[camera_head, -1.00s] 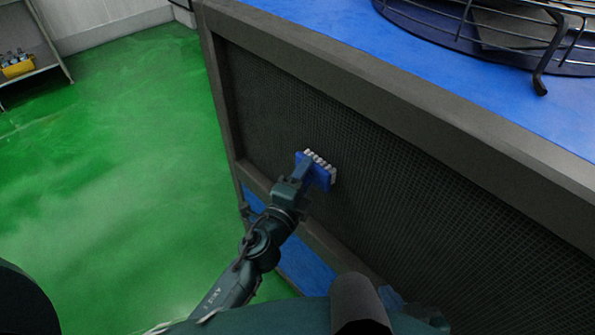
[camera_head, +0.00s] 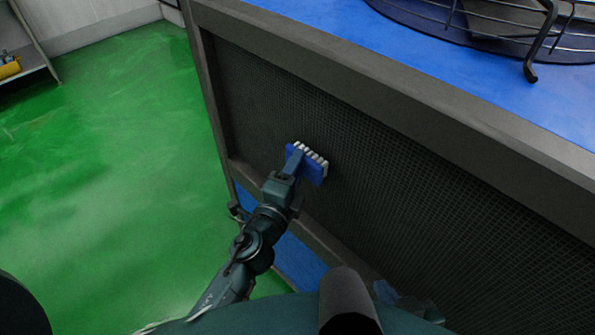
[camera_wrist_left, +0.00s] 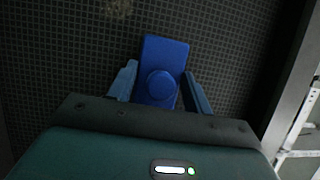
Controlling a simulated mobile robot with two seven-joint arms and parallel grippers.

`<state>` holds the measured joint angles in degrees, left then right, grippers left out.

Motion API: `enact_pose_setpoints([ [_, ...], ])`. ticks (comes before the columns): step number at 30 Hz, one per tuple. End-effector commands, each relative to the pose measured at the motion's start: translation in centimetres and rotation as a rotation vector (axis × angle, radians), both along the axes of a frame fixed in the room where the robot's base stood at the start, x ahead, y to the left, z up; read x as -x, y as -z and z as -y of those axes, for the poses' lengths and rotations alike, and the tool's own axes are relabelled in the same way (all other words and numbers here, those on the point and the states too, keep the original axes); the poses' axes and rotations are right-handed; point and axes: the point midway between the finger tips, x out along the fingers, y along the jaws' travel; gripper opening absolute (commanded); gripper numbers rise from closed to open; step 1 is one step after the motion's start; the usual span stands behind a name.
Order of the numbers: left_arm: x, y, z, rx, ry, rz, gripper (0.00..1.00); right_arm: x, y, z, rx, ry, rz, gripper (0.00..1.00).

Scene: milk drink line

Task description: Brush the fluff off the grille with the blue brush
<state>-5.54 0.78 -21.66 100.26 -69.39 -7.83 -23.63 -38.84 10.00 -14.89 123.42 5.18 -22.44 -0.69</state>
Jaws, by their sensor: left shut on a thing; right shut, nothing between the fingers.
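The grille (camera_head: 400,190) is a dark mesh panel in a grey frame on the side of a blue-topped unit. My left gripper (camera_head: 284,184) is shut on the blue brush (camera_head: 307,165), which has a blue block and white bristles. The brush is at the left part of the grille; I cannot tell whether its bristles touch the mesh. In the left wrist view the brush's blue back (camera_wrist_left: 160,60) sits between the fingers. A faint pale patch, apparently fluff (camera_wrist_left: 118,8), shows on the mesh at the top. My right gripper (camera_head: 410,303) is low by the grille, partly hidden and shut.
The grille's raised frame (camera_head: 400,92) borders the mesh. A round wire guard (camera_head: 470,30) lies on the blue top (camera_head: 330,25). Green floor (camera_head: 110,190) is open at the left. A shelf with a yellow item (camera_head: 9,67) stands at the far left.

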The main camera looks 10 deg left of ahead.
Motion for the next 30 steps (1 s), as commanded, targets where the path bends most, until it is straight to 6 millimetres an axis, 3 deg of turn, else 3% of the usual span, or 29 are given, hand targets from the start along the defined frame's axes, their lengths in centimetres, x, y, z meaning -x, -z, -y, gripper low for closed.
enact_pose_setpoints([
  [1,2.6,1.7,2.0,0.041,0.026,-0.055,0.17,0.0,0.0,0.0,0.0,0.0,0.0,0.0],
  [12,5.4,1.8,-0.2,0.041,0.027,-0.056,0.17,0.0,0.2,0.0,0.001,-0.001,-0.001,0.0],
  [30,6.6,1.9,-1.1,0.04,0.025,-0.058,0.17,0.0,0.3,0.0,0.0,0.0,0.0,0.0],
])
